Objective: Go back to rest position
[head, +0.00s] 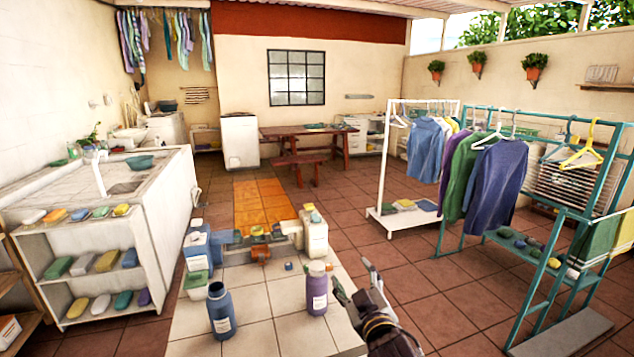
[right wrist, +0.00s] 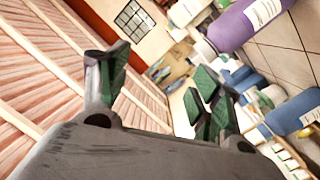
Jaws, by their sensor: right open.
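My right gripper (head: 358,293) is at the lower middle of the head view, beside the right edge of the white-tiled counter. Its fingers are apart with nothing between them. In the right wrist view the open fingers (right wrist: 160,90) have green pads, and the picture is tilted. A purple bottle with a white cap (head: 316,290) stands upright on the counter, just left of the gripper and apart from it. The purple bottle (right wrist: 243,25) also shows at the top right of the right wrist view. My left gripper is not in view.
A blue bottle (head: 221,312) stands on the tiled counter (head: 262,338). A cream jug (head: 314,233) and blue container (head: 196,249) stand farther back. A washbasin unit with shelves (head: 155,215) is at left. Clothes racks (head: 490,190) stand at right, with open floor (head: 430,300) between.

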